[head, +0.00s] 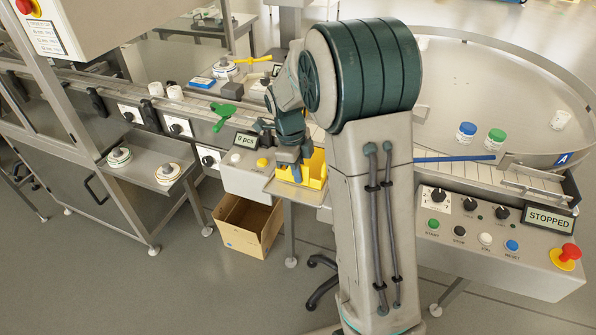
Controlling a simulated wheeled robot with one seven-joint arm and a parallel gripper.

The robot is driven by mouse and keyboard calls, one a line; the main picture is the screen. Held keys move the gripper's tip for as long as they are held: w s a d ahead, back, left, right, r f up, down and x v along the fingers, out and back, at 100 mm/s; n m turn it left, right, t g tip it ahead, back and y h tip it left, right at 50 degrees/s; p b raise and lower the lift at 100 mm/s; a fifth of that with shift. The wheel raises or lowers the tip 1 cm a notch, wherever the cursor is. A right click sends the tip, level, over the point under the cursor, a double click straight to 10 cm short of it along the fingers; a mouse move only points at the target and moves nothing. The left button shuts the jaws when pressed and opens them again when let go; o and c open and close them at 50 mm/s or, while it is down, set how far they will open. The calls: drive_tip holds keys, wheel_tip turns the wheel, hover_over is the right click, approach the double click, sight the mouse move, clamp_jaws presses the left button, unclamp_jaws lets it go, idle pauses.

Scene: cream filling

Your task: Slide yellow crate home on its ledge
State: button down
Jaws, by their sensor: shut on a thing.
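The yellow crate (316,168) stands on a small ledge (281,187) at the front of the conveyor line, just left of my arm's column. My gripper (296,172) reaches down to the crate's left part and is shut on it. My arm's column covers the area right of the crate. The crate's far side and how it sits against the back of the ledge are hidden or too small to tell.
A counter box reading 0 pcs (246,140) is left of the crate. An open cardboard box (247,225) stands on the floor below. A round table (480,95) with jars and a STOPPED control panel (500,240) are at right. The floor at front left is clear.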

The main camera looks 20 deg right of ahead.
drive_tip(key=c, duration=1.5)
unclamp_jaws()
drive_tip(key=shift+r, duration=0.1)
drive_tip(key=r, duration=0.4)
drive_tip(key=a+r, duration=0.1)
drive_tip(key=r, duration=0.4)
drive_tip(key=w+r, duration=0.1)
drive_tip(key=r, duration=0.3)
drive_tip(key=shift+w+a+r+b, duration=0.1)
drive_tip(key=shift+a+r+b, duration=0.2)
drive_tip(key=shift+a, duration=0.05)
drive_tip(key=s+f+n+t, duration=0.1)
drive_tip(key=s+n, duration=0.6)
drive_tip(key=n, duration=0.1)
drive_tip(key=s+f+n+t+y, duration=0.1)
drive_tip(key=s+n, duration=0.7)
drive_tip(key=s+f+n+t, duration=0.2)
drive_tip(key=s+n, duration=0.6)
drive_tip(key=n, duration=0.1)
drive_tip(key=shift+s+d, duration=0.25)
drive_tip(key=shift+d, duration=0.1)
